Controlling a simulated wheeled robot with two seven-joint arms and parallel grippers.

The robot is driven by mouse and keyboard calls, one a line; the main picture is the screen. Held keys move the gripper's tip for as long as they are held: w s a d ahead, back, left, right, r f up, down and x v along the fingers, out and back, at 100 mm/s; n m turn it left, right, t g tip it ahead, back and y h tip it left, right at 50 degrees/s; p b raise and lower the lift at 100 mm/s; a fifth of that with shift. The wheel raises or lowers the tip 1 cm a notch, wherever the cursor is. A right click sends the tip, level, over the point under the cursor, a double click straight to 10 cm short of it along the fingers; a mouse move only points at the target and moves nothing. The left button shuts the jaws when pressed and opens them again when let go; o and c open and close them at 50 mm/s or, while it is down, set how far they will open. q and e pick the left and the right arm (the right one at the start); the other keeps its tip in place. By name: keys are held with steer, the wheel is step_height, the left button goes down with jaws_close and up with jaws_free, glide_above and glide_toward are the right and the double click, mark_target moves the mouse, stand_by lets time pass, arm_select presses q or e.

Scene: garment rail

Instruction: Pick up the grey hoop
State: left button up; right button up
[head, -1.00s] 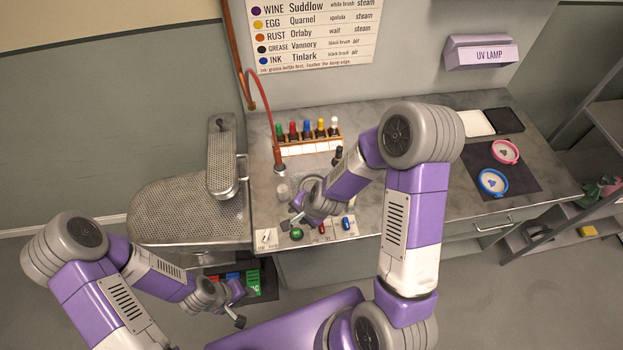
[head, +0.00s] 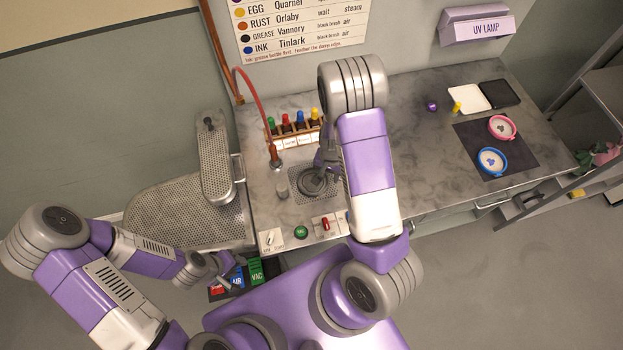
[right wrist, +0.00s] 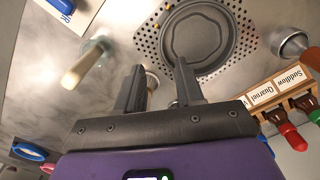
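The grey hoop (head: 314,182) lies on a perforated plate (head: 297,197) in the worktop; the right wrist view shows it as a round grey ring (right wrist: 234,45) at top centre. My right gripper (right wrist: 158,82) is open, with bare space between its two fingers. Its fingertips point toward the near rim of the hoop, and I cannot tell whether they touch it. In the head view my right gripper (head: 328,160) is beside the hoop, partly hidden by my arm. My left gripper (head: 232,268) hangs low at the left, away from the hoop; its fingers are too small to read.
A rack of coloured-cap bottles (head: 296,127) stands behind the hoop. A hose nozzle (head: 275,160) hangs at its left. Pink (head: 502,127) and blue (head: 492,161) rings lie on a dark mat (head: 470,140). Switches (head: 325,223) line the front edge. The right-hand worktop is mostly clear.

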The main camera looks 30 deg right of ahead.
mark_target(327, 185)
steer(key=f, duration=0.5)
steer(key=shift+a+f, duration=0.2)
steer(key=shift+c, duration=0.2)
jaws_close()
